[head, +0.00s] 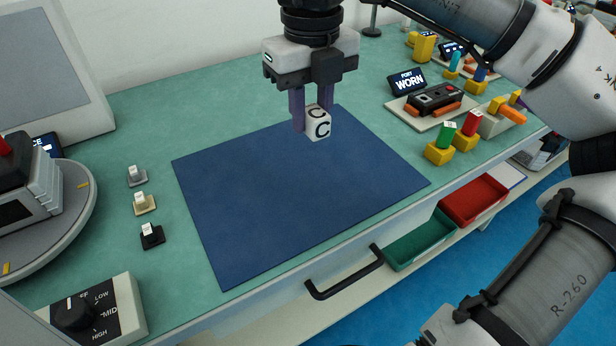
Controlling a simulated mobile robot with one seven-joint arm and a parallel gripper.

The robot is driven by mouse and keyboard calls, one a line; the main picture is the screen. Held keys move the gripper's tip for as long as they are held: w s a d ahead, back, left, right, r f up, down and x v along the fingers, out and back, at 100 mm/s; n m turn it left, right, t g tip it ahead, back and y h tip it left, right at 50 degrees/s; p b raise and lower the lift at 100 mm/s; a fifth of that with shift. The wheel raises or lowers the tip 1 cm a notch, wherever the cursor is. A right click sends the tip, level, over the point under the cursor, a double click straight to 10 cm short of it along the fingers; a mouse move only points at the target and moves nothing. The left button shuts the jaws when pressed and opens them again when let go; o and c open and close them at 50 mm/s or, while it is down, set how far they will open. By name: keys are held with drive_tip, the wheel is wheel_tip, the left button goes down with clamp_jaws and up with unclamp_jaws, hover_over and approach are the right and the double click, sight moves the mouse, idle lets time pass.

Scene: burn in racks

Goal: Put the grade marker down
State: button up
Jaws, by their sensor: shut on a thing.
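The grade marker is a white cube (319,130) with a black letter C on its top and front faces. My gripper (314,112) points down and is shut on this cube between its two purple fingers. The cube is over the far part of the dark blue mat (290,205). From this one view I cannot tell whether its underside touches the mat. The rest of the mat is bare.
Small switches stand left of the mat, the black one (152,236) nearest. A dial box (95,312) is at the front left. Right are a tray (407,112) with a device, a "PORT WORN" display (407,82) and yellow blocks (439,152). Red (473,201) and green (421,240) bins sit below.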

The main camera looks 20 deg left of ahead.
sight(311, 190)
wheel_tip(311, 190, down, 13)
drive_tip(key=shift+f+b, duration=0.1)
drive_tip(key=shift+b, duration=0.3)
drive_tip(key=shift+f, duration=0.15)
drive_tip(key=o, duration=0.9)
drive_tip(key=shift+o, duration=0.2)
wheel_tip(311, 190, up, 12)
drive_tip(key=shift+r+p, duration=0.2)
drive_tip(key=shift+p, duration=0.25)
